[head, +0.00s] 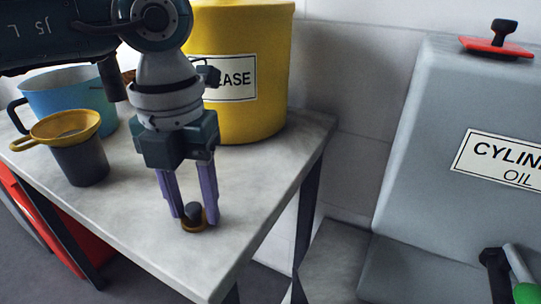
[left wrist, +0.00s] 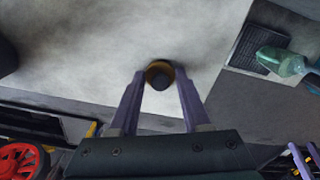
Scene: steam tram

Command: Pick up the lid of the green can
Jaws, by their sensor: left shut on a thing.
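My left gripper (head: 193,218) points down over the front part of the grey table. Its two purple fingers are shut on a small round brass-coloured lid with a dark knob (head: 194,212). The lid also shows between the fingertips in the left wrist view (left wrist: 159,75). It is at or just above the tabletop; I cannot tell whether it touches. A glossy green vessel, probably the green can (left wrist: 282,62), stands by a dark ribbed mat in the left wrist view. My right gripper (left wrist: 304,150) shows at that view's lower right edge, fingers apart.
A yellow GREASE tub (head: 245,110), a blue mug (head: 70,95) and a dark cup with a yellow funnel (head: 80,160) stand on the table (head: 255,195). A grey CYLINDER OIL tank (head: 430,150) is at right. A green part (head: 526,293) shows below its tap.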

